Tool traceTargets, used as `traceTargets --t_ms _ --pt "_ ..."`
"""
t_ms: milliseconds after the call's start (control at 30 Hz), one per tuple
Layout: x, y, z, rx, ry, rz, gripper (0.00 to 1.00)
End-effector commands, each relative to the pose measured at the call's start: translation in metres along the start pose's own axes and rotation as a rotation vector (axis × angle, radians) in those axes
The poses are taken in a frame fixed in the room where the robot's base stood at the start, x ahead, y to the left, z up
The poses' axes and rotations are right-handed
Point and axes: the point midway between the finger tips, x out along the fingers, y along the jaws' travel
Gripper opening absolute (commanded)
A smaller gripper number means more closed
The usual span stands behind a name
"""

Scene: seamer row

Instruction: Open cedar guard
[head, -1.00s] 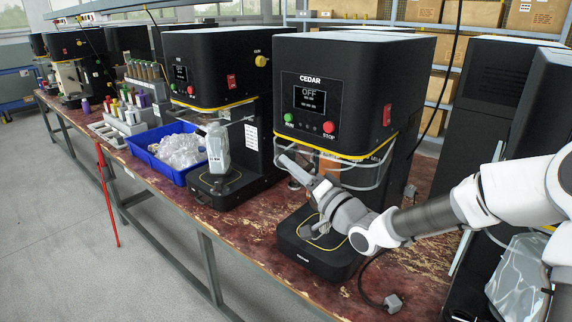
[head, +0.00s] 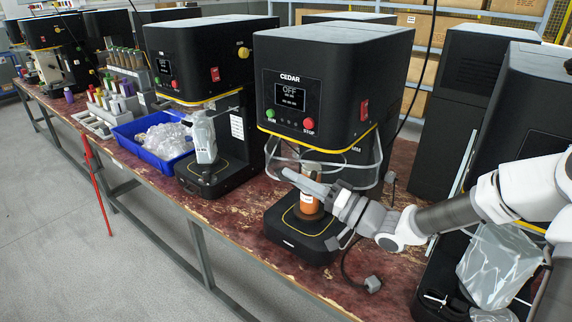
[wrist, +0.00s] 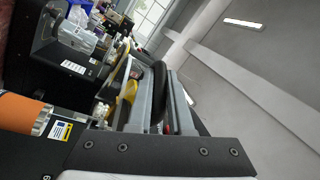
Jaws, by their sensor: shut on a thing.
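The cedar seamer (head: 330,85) is a black machine marked CEDAR, with its display reading OFF. Its guard (head: 368,172) is a clear curved shield with a pale rim, hanging below the head around the front of the working space. My gripper (head: 292,180) is shut on the guard's front edge; the fingers partly hide the exact contact. An orange bottle (head: 310,206) with a pale top stands upright on the seamer's base, behind my gripper. The bottle also shows at the left of the wrist view (wrist: 18,112), beside my gripper (wrist: 150,95).
A cable (head: 372,284) lies right of the cedar base.

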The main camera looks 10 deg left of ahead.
Motion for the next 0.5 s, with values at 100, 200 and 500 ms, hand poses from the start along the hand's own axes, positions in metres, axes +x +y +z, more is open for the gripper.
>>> traceTargets --t_ms 100,200,500 --pt "-0.012 -0.006 -0.001 0.009 -0.030 -0.018 0.00" --pt "-0.020 -0.007 0.001 0.015 -0.054 -0.031 0.00" --pt "-0.030 -0.009 0.003 0.022 -0.084 -0.050 0.00"
